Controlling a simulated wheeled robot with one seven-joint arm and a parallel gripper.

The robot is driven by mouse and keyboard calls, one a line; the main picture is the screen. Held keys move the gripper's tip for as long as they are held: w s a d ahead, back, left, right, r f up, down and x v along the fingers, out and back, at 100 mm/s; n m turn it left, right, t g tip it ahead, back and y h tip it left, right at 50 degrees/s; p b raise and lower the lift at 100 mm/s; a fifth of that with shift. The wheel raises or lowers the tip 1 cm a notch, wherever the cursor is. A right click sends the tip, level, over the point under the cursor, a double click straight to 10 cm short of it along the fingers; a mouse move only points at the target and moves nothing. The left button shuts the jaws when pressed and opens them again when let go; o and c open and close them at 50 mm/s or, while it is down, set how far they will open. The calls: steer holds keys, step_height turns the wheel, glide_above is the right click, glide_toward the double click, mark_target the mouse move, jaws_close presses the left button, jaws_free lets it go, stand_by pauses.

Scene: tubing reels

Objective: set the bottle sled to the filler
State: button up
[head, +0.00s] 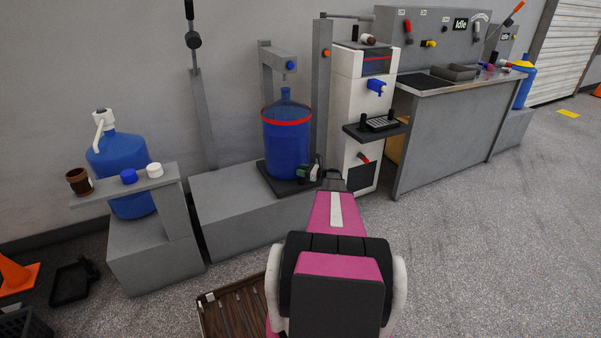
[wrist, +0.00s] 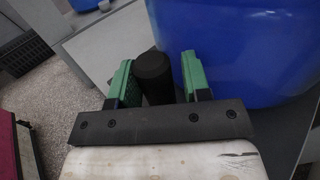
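The bottle sled (head: 283,187) is a dark flat plate on the grey bench. A big blue bottle (head: 287,145) with a red band stands upright on it, under the grey filler frame (head: 279,60) with a blue nozzle. My gripper (head: 309,172) is low at the right front edge of the sled, beside the bottle. In the wrist view, a black upright handle (wrist: 154,78) stands between the green fingers of my gripper (wrist: 158,82). The left finger is close to it and a narrow gap shows at the right finger. The bottle (wrist: 235,50) is just beyond the right finger.
A bench (head: 240,205) carries the sled. At left, another blue bottle (head: 120,160) has a pump, behind a shelf (head: 125,188) with caps and a brown cup. A white cabinet (head: 345,95) with a tray stands right of the bottle. The right floor is clear.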

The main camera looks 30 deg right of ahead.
steer(key=v, duration=1)
steer(key=shift+s+d, duration=0.2)
steer(key=shift+s, duration=0.05)
stand_by(0.3)
steer(key=s+a+r+n+g+h, duration=0.1)
steer(key=s+a+r+n+g, duration=0.2)
steer(key=a, duration=0.7)
steer(key=s+a+n+g+h, duration=0.1)
steer(key=s+a+n+g, duration=0.3)
steer(key=a, duration=0.6)
steer(key=s+a+r+n+g+h, duration=0.15)
steer(key=a+n, duration=0.25)
steer(key=a, duration=0.7)
steer(key=s+a+r+n+g+h, duration=0.2)
steer(key=s+a+r+n+h, duration=0.2)
steer(key=s+a+n, duration=0.4)
steer(key=s+a+r+n+g+h, duration=0.2)
steer(key=s+a+r+n+h, duration=0.3)
steer(key=s, duration=0.8)
steer(key=a+r+n, duration=0.1)
steer(key=a+n, duration=0.2)
steer(key=a, duration=0.1)
steer(key=shift+a, duration=0.2)
